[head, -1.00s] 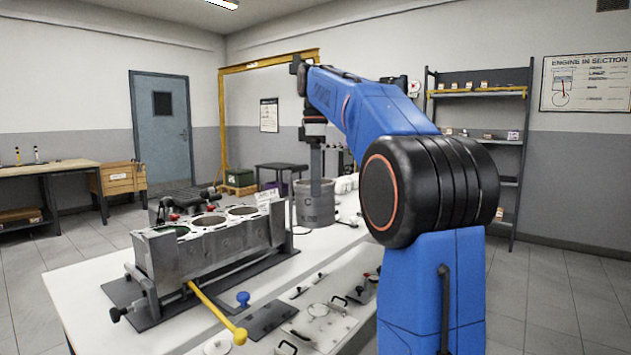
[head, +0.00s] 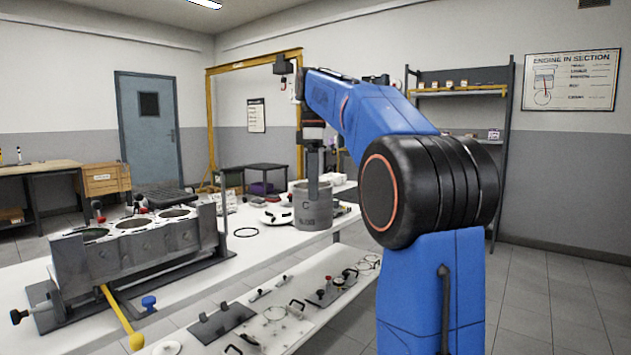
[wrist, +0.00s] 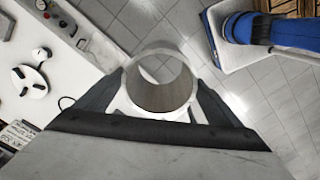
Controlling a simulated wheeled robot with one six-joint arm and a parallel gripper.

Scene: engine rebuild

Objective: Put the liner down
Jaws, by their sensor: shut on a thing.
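The engine block (head: 140,243) stands on the left of the bench, with a yellow-handled bar (head: 122,317) in front. A black ring (head: 246,232) lies on the bench between block and liner. Several tools and plates lie on the lower front shelf (head: 300,315).

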